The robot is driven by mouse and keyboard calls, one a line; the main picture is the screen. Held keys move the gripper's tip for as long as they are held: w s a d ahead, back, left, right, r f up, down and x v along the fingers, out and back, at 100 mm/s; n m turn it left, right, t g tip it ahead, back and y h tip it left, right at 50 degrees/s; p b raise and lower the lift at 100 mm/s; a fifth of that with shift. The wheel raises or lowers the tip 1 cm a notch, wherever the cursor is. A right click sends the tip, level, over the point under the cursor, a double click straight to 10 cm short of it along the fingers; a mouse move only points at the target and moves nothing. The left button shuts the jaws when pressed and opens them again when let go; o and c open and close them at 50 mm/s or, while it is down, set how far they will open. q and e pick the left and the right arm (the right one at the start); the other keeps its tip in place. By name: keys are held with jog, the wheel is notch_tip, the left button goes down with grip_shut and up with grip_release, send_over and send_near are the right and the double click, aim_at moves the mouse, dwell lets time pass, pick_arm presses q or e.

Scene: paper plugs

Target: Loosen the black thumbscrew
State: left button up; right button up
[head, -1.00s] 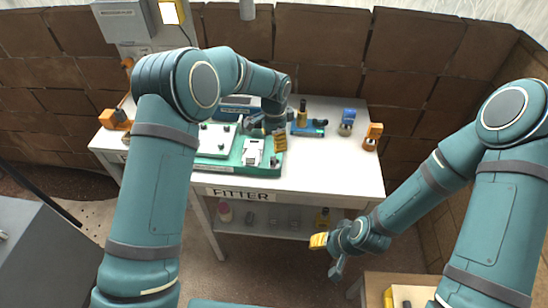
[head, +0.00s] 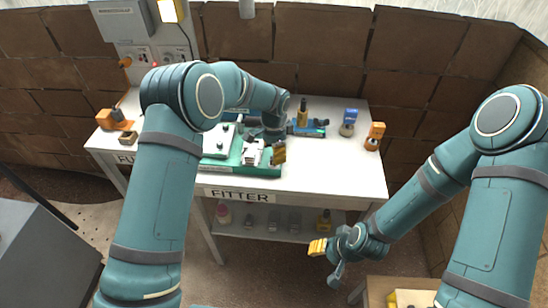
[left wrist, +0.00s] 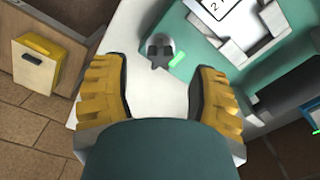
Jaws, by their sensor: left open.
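The black thumbscrew (left wrist: 159,56), a dark star-shaped knob, shows in the left wrist view beside a small bright green mark, at the edge of the green fixture (left wrist: 203,62). My left gripper (left wrist: 158,88) is open, its ridged yellow fingers spread to either side below the knob in the picture, with nothing between them. In the head view my left gripper (head: 272,145) hangs over the right part of the green fixture (head: 262,171), near a white bracket (head: 252,153); I cannot make out the thumbscrew there. My right gripper (head: 326,258) is open and empty in front of the table.
The white table (head: 330,175) has free room on its right. A blue device (head: 348,122) and an orange one (head: 374,135) stand at the back right. Orange-brown parts (head: 113,117) lie at the left end. A lower shelf (head: 262,230) holds several items.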

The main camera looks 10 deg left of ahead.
pick_arm(q)
jog(key=m, duration=0.5)
jog(key=shift+m, duration=0.3)
jog(key=m+p, duration=0.1)
jog(key=m, duration=0.4)
jog(key=shift+m, duration=0.3)
jog(key=m+p, duration=0.1)
jog(key=m, duration=0.6)
jog(key=m+p, duration=0.1)
jog(key=m, duration=0.4)
jog(key=shift+f, duration=0.1)
jog(key=shift+f+b, duration=1.5)
jog(key=shift+f, duration=0.4)
jog(key=shift+c, duration=0.2)
